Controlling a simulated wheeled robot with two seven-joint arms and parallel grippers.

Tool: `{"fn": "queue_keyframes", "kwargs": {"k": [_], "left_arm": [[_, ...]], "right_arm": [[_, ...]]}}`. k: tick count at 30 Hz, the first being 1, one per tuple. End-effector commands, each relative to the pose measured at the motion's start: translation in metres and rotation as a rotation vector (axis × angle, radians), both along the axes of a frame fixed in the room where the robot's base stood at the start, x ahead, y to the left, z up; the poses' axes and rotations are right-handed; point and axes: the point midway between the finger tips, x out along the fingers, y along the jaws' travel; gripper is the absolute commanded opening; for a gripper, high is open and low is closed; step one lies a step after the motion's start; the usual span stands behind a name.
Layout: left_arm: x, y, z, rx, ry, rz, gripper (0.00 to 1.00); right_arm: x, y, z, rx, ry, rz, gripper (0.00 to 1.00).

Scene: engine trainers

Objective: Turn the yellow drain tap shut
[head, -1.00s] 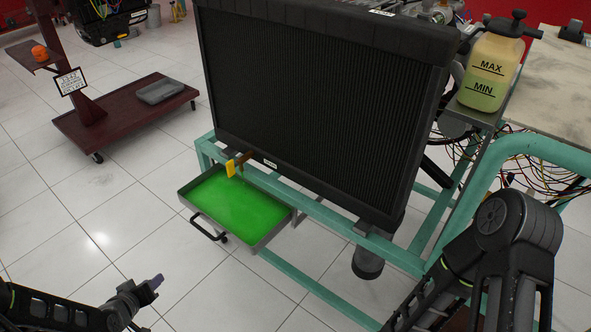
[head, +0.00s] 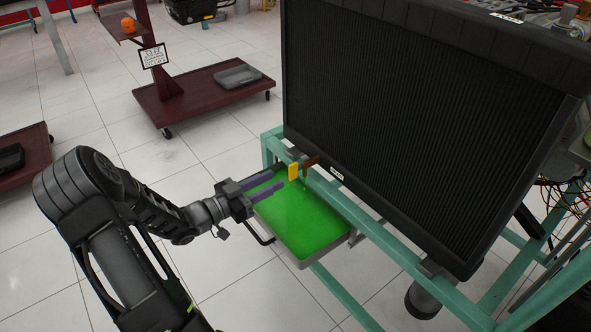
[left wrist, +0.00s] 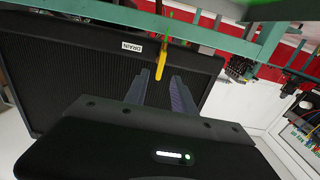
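The yellow drain tap (head: 293,171) sits on a brown pipe at the lower left corner of the black radiator (head: 420,120). In the left wrist view the tap (left wrist: 161,62) hangs near a small label reading DRAIN. My left gripper (head: 282,178) is open and empty, its two purple fingers pointing at the tap from the left. In the left wrist view the tap lies beyond the gap between the fingertips (left wrist: 161,78), apart from both fingers. My right gripper is out of view.
A tray (head: 337,254) of bright green liquid sits below the tap, its handle to the left. The green frame (head: 380,240) runs under the radiator, close to the tap. A dark red trolley (head: 200,97) stands farther back. The floor at left is mostly clear.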

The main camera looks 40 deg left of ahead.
Motion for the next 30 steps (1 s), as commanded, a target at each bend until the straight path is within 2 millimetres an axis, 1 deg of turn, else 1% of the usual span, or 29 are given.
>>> {"fn": "queue_keyframes", "kwargs": {"k": [5,15,18,22,29,30], "left_arm": [[0.010,-0.004,-0.001,0.000,-0.001,-0.002,0.31],[0.059,-0.019,-0.001,-0.001,-0.002,-0.002,0.31],[0.069,-0.021,-0.001,0.001,-0.001,-0.001,0.31],[0.074,-0.022,-0.001,0.000,0.001,0.001,0.31],[0.075,-0.023,0.000,0.000,0.001,0.001,0.31],[0.075,-0.023,0.000,0.000,0.001,0.001,0.28]], "right_arm": [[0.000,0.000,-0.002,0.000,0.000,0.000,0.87],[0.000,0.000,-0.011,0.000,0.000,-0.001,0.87],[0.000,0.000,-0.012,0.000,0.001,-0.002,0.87],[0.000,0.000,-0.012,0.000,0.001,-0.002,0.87],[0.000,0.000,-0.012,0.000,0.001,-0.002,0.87],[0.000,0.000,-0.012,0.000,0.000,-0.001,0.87]]}}
